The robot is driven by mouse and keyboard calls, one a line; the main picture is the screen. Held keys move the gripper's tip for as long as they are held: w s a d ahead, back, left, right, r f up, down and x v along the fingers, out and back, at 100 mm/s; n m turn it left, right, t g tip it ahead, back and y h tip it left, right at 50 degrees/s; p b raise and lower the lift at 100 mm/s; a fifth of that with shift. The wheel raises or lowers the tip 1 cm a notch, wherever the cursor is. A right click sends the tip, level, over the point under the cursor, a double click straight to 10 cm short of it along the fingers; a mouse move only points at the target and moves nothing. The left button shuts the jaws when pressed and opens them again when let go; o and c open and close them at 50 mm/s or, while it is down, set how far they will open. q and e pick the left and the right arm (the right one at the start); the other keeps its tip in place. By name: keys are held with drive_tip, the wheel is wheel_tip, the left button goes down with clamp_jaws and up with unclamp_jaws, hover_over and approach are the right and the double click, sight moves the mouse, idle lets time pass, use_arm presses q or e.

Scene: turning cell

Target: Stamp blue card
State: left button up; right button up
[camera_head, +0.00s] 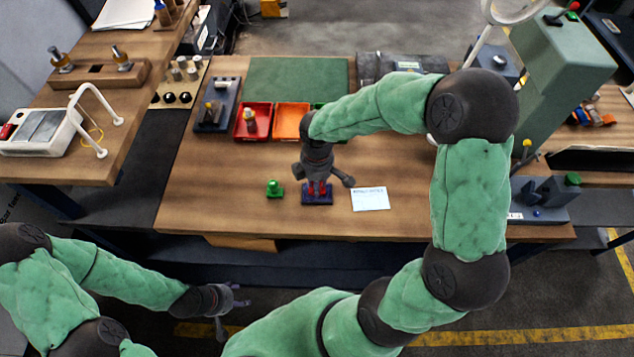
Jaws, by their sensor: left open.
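A pale blue card (370,203) with dark print along its top edge lies flat on the wooden table. A small green stamp-like piece (274,189) stands to the left. Between them is a dark blue pad or block (317,199). My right gripper (318,184) points down right over this block, with red parts showing at its fingertips. I cannot tell whether these are a held red piece or whether the fingers are closed. My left gripper (236,308) is open and empty, low in front of the table's front edge.
Behind are a red bin (240,134), an orange bin (291,107) and a green mat (297,66). A grey-green machine (560,75) stands at the right. A side bench at the left holds a white device (38,146). The table's front left is clear.

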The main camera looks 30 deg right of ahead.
use_arm(q)
drive_tip(key=shift+r, duration=0.1)
use_arm(e)
drive_tip(key=shift+r+p, duration=3)
drive_tip(key=shift+r, duration=0.5)
use_arm(q)
wheel_tip(320, 180, up, 6)
drive_tip(key=shift+f, duration=0.15)
drive_tip(key=shift+d, duration=0.1)
use_arm(e)
drive_tip(key=shift+d, duration=0.1)
